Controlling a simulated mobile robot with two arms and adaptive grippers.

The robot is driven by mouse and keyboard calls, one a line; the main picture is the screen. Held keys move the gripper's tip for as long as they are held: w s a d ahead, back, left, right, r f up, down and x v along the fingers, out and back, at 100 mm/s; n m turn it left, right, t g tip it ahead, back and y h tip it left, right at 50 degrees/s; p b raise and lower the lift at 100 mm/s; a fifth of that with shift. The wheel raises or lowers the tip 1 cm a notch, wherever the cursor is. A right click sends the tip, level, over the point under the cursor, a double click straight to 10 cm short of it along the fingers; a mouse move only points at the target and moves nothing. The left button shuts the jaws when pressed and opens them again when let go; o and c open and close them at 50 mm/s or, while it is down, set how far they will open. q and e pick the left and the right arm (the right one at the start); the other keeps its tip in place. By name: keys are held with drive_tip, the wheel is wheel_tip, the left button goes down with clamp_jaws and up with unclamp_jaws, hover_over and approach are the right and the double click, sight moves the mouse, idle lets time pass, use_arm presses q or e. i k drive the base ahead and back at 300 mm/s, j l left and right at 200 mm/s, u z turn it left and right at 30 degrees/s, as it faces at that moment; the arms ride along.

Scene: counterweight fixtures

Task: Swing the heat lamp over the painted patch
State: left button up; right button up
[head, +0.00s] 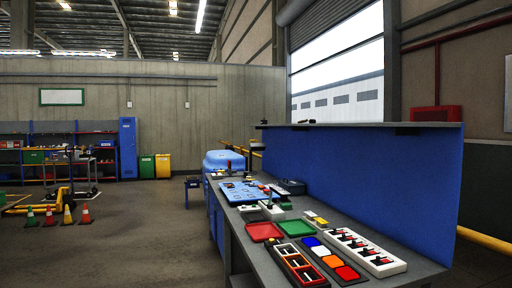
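I cannot make out a heat lamp in the head view. A dark strip (322,251) on the workbench carries blue, white, orange and red coloured pieces, but I cannot tell whether any of them is the painted patch. Neither of my grippers is in view.
The grey-topped workbench (232,222) with a blue back panel (365,180) holds a red tray (263,231), a green tray (295,227), a white switch block (352,250) and a light-blue board (244,191). Traffic cones (85,212) stand left; the middle floor is clear.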

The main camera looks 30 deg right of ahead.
sight(253, 146)
drive_tip(key=i+z, duration=0.3)
drive_tip(key=i, duration=6.4)
drive_tip(key=l, duration=0.15)
